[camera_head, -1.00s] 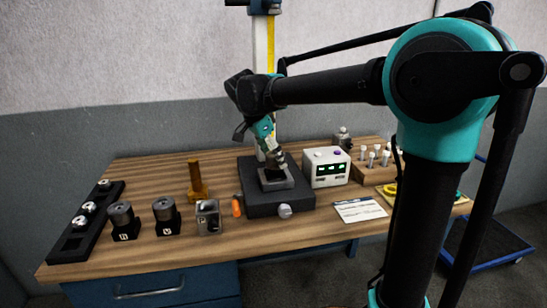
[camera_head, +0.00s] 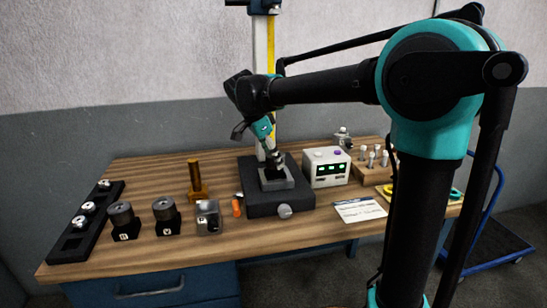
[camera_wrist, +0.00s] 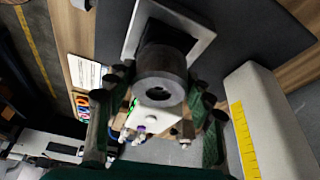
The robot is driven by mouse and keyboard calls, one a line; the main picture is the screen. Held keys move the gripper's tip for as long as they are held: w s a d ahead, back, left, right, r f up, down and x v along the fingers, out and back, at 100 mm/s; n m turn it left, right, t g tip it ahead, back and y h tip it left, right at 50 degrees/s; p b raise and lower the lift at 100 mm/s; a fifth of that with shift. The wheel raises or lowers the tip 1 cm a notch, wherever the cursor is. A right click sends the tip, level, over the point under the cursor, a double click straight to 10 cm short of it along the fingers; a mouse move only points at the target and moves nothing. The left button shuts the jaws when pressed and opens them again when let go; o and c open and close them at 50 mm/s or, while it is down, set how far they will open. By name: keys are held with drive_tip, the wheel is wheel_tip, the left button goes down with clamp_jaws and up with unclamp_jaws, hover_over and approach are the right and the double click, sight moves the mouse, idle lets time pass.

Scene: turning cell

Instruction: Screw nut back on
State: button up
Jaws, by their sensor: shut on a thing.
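In the wrist view a dark grey round piece with a central hole, which looks like the nut (camera_wrist: 160,66), sits between the fingers of my gripper (camera_wrist: 162,88). The fingers are closed on its two sides. Beyond it is the square light-grey metal frame (camera_wrist: 203,48) of the fixture. In the head view my gripper (camera_head: 272,157) points down over this fixture (camera_head: 278,180), which stands on a dark block (camera_head: 262,203) at the middle of the bench. The thread under the nut is hidden, so I cannot tell whether the nut is seated.
A white box with green displays (camera_head: 327,168) stands close right of the fixture. A yellow-marked column (camera_head: 271,50) rises behind.

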drive_tip(key=m+g, duration=0.1)
drive_tip(key=m, duration=0.3)
drive_tip(key=shift+w+g+h, duration=0.1)
drive_tip(key=shift+g+h, duration=0.2)
drive_tip(key=shift+g, duration=0.1)
drive_tip(key=m+g, duration=0.1)
drive_tip(key=m, duration=0.3)
drive_tip(key=o, duration=1.1)
drive_tip(key=shift+s, duration=0.25)
drive_tip(key=shift+o, duration=1.2)
drive_tip(key=shift+w, duration=0.1)
